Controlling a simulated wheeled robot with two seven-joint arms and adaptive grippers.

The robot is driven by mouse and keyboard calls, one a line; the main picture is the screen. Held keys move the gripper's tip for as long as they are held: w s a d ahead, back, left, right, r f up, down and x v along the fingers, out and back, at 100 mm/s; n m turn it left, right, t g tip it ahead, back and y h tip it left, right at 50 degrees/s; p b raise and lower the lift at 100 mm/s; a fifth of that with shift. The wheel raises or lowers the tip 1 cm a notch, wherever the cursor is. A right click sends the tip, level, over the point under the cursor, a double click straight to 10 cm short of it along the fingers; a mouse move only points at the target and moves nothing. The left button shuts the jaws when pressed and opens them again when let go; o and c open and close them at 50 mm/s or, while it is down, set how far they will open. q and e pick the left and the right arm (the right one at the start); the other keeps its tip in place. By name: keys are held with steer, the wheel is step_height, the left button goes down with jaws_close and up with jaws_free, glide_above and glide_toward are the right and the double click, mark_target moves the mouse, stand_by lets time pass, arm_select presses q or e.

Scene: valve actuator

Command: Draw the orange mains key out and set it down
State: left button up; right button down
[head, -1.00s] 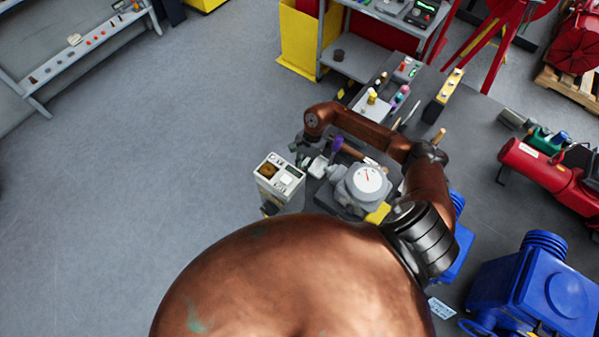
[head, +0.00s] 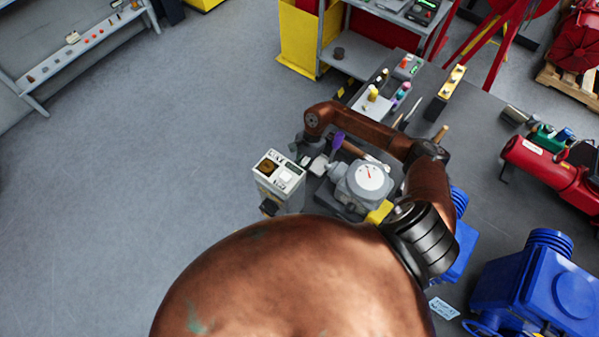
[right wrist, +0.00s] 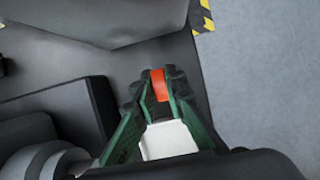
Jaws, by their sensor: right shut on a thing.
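The orange mains key (right wrist: 159,85) shows as a small orange-red block between my right fingertips in the right wrist view. My right gripper (right wrist: 157,88) has green-sided fingers and is shut on the key. A dark grey surface lies around and beyond it; I cannot tell whether the key is still in a socket. In the head view my right gripper (head: 305,152) is small and partly hidden under my arm, beside the white-topped box (head: 279,178); the key cannot be made out there. My left gripper is not in view.
A grey valve actuator with a round dial (head: 368,178) stands right of the box. A purple-headed tool (head: 337,140) lies close to the gripper. Several small coloured items stand behind on the bench (head: 476,135). Open floor (head: 150,170) lies to the left.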

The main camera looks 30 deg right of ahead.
steer(key=shift+f+b, duration=0.4)
steer(key=c, duration=1.9)
jaws_free()
steer(key=v, duration=1.2)
